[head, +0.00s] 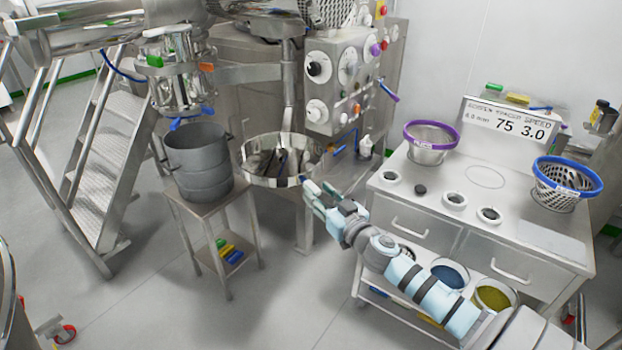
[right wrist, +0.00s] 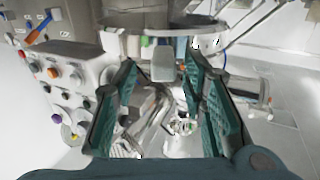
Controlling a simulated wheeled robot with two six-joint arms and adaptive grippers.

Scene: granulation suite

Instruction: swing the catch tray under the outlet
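A round, shallow steel pan (head: 247,176), which looks like the catch tray, sits beside the machine's column, left of my right gripper. My right gripper (head: 309,190) is just off the pan's right front rim. In the right wrist view the fingers of this gripper (right wrist: 161,64) are spread apart. A pale grey tab (right wrist: 163,62) below a curved steel rim (right wrist: 190,22) shows between the fingertips; I see no finger closed on it. A discharge end with a blue clamp (head: 190,121) hangs above a grey pot. Which outlet is meant I cannot tell. My left gripper is out of view.
The grey pot (head: 198,165) stands on a small steel stand (head: 215,200) left of the pan. The control panel (head: 335,85) rises behind. A bench (head: 450,185) with purple-rimmed (head: 431,135) and blue-rimmed (head: 566,180) sieves is at right. Steps (head: 110,150) stand at left. The front floor is clear.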

